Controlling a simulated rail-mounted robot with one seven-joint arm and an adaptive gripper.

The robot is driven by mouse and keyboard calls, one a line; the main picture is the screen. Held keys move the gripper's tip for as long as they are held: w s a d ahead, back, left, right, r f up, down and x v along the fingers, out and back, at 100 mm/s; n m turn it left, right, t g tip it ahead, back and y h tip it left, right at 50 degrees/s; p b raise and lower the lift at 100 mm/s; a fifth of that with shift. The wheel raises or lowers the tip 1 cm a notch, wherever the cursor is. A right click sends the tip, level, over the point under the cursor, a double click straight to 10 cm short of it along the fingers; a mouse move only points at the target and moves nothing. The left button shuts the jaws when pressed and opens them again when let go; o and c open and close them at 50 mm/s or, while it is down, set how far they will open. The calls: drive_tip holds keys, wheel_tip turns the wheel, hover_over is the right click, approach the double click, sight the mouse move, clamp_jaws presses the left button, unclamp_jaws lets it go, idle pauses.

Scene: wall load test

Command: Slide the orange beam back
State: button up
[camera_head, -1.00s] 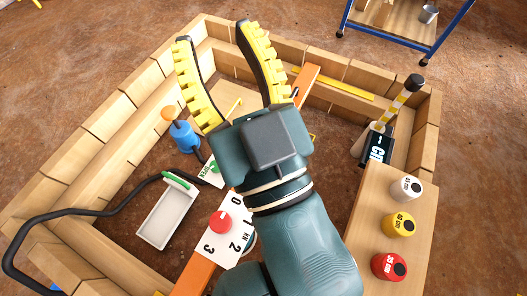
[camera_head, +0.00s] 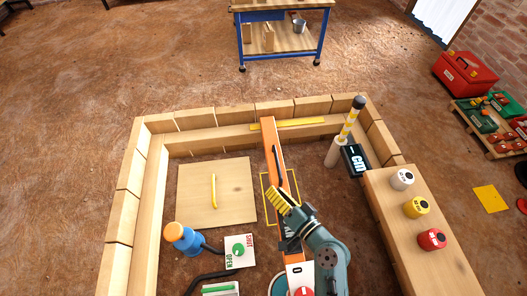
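The orange beam (camera_head: 269,134) runs lengthwise through the walled area. Its far end lies across the back wall's inner ledge, and a black handle (camera_head: 279,167) stands on its upper part. My gripper (camera_head: 278,203), with yellow ribbed fingers, is over or beside the middle of the beam, nearer to me than the handle. The fingers overlap in this view, so their gap is hidden, and I cannot tell whether they touch the beam. My arm covers part of the beam's near half. A white numbered plate with a red knob (camera_head: 304,292) shows at the bottom edge.
A wooden panel with a yellow handle (camera_head: 213,190) lies left of the beam. A blue cylinder with an orange top (camera_head: 182,238) and an OPEN/SHUT plate (camera_head: 240,252) are nearer. A striped post (camera_head: 347,125) and a black cm display (camera_head: 355,160) stand right. White, yellow and red weights sit on the right ledge.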

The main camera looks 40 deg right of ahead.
sight(278, 163)
drive_tip(key=s+d+f+m+g+h, duration=0.1)
drive_tip(key=s+d+m+h, duration=0.1)
drive_tip(key=s+d, duration=0.45)
drive_tip(key=b+x, duration=0.1)
drive_tip(key=x, duration=0.4)
drive_tip(key=b+x, duration=0.1)
drive_tip(key=x, duration=0.4)
drive_tip(key=b+x, duration=0.1)
drive_tip(key=x, duration=0.5)
drive_tip(key=shift+a+f+b, duration=0.1)
drive_tip(key=shift+a+b, duration=0.25)
drive_tip(key=shift+b, duration=0.05)
drive_tip(key=shift+c, duration=0.4)
clamp_jaws()
